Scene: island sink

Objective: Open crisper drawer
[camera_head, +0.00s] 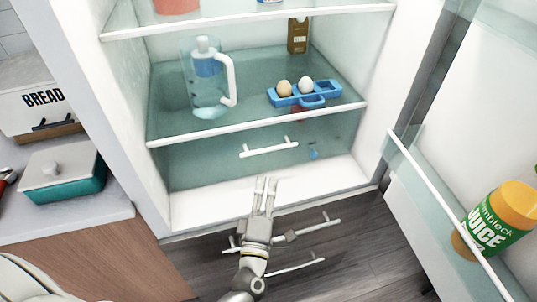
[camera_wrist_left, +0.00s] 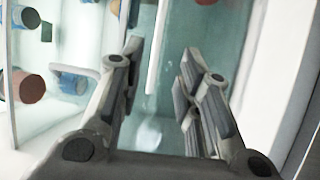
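The crisper drawer (camera_head: 210,165) is the clear greenish front at the bottom of the open fridge, and it looks shut. Its white bar handle (camera_head: 268,147) runs across its upper part. My left gripper (camera_head: 265,183) is in front of and below the handle, apart from it, with its fingers pointing into the fridge. In the left wrist view my left gripper (camera_wrist_left: 158,72) has its fingers spread with nothing between them. A white bar, which looks like the handle (camera_wrist_left: 153,55), lies beyond the fingertips. My right gripper is not in view.
Above the drawer a shelf holds a pitcher (camera_head: 207,80) and a blue egg holder (camera_head: 305,94) with eggs. The open fridge door at right carries a juice bottle (camera_head: 497,222). A counter with a bread box (camera_head: 38,108) and a teal dish (camera_head: 62,176) stands at left.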

